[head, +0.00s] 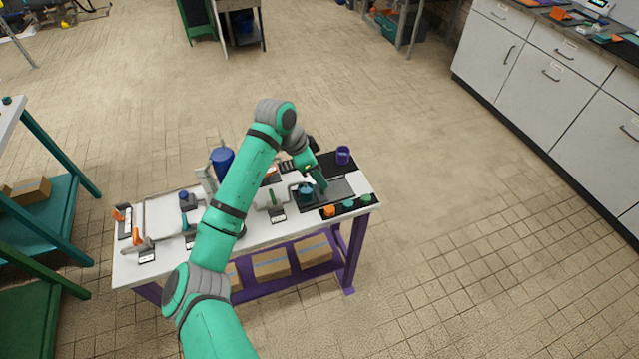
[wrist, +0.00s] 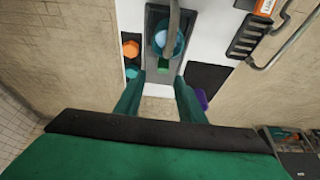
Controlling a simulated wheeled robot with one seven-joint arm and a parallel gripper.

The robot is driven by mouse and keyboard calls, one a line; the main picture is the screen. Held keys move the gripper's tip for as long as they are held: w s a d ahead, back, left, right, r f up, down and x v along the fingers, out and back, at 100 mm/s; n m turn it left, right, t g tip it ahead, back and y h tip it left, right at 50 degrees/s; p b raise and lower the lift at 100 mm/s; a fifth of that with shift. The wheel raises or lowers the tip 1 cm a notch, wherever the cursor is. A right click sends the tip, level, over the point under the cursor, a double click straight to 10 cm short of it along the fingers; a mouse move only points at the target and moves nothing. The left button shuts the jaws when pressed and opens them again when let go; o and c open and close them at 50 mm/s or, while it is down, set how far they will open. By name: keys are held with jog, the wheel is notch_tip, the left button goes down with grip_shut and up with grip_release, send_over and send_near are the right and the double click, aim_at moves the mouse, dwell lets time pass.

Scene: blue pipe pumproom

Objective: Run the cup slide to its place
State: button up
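The cup slide shows in the wrist view as a dark grey track (wrist: 155,20) with a round teal cup (wrist: 160,43) on it. A small green piece (wrist: 163,67) lies on the track near my fingertips. In the head view the teal cup (head: 305,191) is at the left end of the dark track (head: 341,189), on the right part of the white table. My gripper (wrist: 158,80) is open, its two green fingers apart, with no object held between them. In the head view my gripper (head: 319,181) is over the track, right of the cup; whether it touches is unclear.
Orange (head: 329,211), teal (head: 348,204) and green (head: 366,198) pieces sit along the table's front edge. A purple cup (head: 343,155) stands on a dark mat behind the track. Several other fixtures crowd the table (head: 160,267) to the left. The floor to the right is clear.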

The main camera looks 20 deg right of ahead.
jog(key=shift+w+a+x, duration=0.1)
jog(key=shift+a+x, duration=0.05)
jog(key=shift+x, duration=1.2)
jog(key=shift+w+a+x, duration=0.15)
jog(key=shift+a+x, duration=0.05)
jog(key=shift+x, duration=1.1)
jog(key=shift+f, duration=0.15)
